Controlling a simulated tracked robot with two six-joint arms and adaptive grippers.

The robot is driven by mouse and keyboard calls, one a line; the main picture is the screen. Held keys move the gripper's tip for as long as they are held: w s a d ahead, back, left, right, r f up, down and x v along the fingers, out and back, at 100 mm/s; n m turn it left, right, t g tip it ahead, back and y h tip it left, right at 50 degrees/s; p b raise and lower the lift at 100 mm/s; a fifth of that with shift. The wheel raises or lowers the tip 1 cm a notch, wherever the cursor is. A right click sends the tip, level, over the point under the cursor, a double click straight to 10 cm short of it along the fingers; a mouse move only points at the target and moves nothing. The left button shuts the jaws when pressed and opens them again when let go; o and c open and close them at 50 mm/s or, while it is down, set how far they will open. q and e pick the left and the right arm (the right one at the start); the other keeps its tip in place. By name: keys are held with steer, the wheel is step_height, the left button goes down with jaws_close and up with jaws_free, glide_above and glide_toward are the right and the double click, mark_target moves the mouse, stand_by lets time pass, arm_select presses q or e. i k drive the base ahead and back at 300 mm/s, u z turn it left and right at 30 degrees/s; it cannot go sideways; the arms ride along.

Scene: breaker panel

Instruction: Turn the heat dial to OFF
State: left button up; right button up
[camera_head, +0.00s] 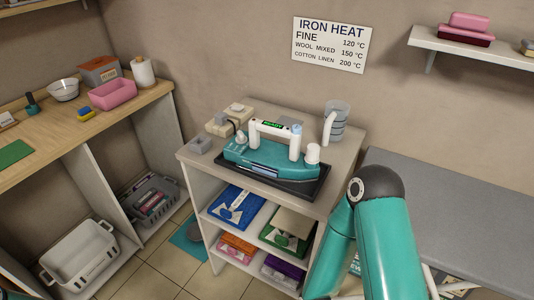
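A teal steam iron (262,158) lies on a dark rest plate (290,190) on top of the grey-topped cabinet. Its white handle carries a small lit green display (268,125), whose text seems to read READY. A white round knob (313,153) stands at the iron's right end, and a small pale blue part (296,128) sits on the handle's right end. I cannot tell which is the heat dial, and no dial marking is readable. A teal arm of mine fills the lower right, apart from the iron. Neither gripper shows.
A wall sign (328,44) lists iron heats. A clear jug (336,120) stands behind the iron, small boxes (220,125) to its left. Folded cloths lie on the shelves below. A grey counter (440,205) at right is largely clear. A wooden bench (60,135) stands at left.

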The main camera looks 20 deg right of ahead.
mark_target(241, 139)
steer(key=u, duration=0.95)
steer(key=k, duration=1.5)
steer(key=z, duration=0.4)
steer(key=i, duration=1)
steer(key=u, duration=0.05)
